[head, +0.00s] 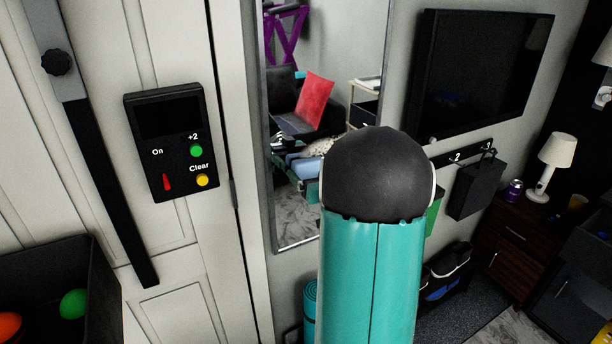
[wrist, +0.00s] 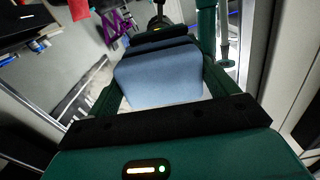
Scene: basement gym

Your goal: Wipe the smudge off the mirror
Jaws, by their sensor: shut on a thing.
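The mirror (head: 274,215) is a tall panel in a thin grey frame on the wall, left of my teal arm in the head view. My arm's dark rounded joint covers part of its right side. I cannot make out a smudge on the part that shows. In the wrist view my gripper (wrist: 160,62) is shut on a light blue soft-looking block (wrist: 158,85), held between its green fingers. The gripper itself is hidden behind my arm in the head view. I cannot tell whether the block touches the glass.
A white door with a black control box (head: 167,143) stands left of the mirror. A black screen (head: 480,75) and a hook rail with a dark box (head: 475,188) are on the right wall. A lamp (head: 551,165) stands on a dark cabinet. A black bin (head: 90,270) holds balls.

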